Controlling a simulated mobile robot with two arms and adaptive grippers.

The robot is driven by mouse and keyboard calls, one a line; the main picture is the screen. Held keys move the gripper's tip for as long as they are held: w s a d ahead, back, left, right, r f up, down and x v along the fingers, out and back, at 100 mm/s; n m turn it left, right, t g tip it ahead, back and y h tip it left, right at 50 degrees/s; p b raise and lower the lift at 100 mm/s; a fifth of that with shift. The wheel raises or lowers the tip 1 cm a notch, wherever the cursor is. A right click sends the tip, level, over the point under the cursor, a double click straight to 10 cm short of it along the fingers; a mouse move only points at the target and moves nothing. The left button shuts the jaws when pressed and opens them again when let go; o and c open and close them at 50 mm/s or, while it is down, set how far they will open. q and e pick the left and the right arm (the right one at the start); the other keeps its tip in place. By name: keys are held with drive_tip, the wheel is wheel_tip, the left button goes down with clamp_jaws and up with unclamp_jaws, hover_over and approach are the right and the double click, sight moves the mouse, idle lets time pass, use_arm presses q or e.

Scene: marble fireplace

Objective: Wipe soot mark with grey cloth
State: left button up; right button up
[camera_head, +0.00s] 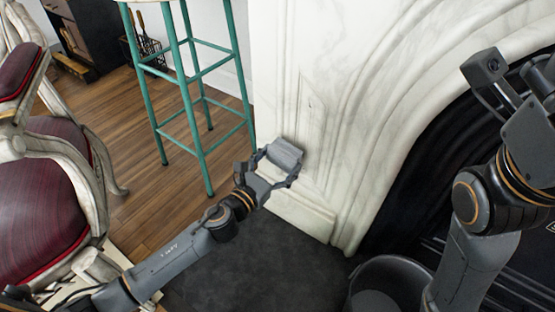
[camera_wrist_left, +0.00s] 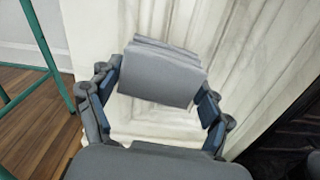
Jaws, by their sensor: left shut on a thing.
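The grey cloth (camera_head: 284,154) is a folded pad held in front of the white marble fireplace surround (camera_head: 345,75). My left gripper (camera_head: 270,172) is shut on it, with one finger at each side. In the left wrist view the cloth (camera_wrist_left: 160,75) sits between the fingertips and overlaps the marble panel. I cannot tell whether it touches the marble. A small faint dark mark (camera_head: 309,104) shows on the panel above the cloth; I cannot tell whether it is the soot mark. My right arm shows at the right edge, and its fingertips are out of view.
A teal stool (camera_head: 187,95) stands left of the fireplace. A red-cushioned chair (camera_head: 45,200) is at the far left. A grey bucket (camera_head: 392,265) stands on the dark hearth (camera_head: 255,262) at the bottom. The dark fireplace opening is at the right.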

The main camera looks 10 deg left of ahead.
sight(291, 168)
use_arm(q)
drive_tip(key=shift+x, duration=1.25)
drive_tip(key=shift+d, duration=0.1)
drive_tip(key=shift+s+d+p, duration=0.35)
drive_tip(key=shift+s+d, duration=0.05)
drive_tip(key=shift+d, duration=0.5)
drive_tip(key=shift+s+d+p, duration=0.3)
drive_tip(key=shift+s+d, duration=0.05)
drive_tip(key=shift+d, duration=0.5)
drive_tip(key=shift+w, duration=0.1)
drive_tip(key=shift+a, duration=0.15)
drive_tip(key=shift+w+a, duration=0.35)
drive_tip(key=shift+a, duration=0.55)
drive_tip(key=shift+w+a, duration=0.35)
drive_tip(key=shift+a, duration=0.55)
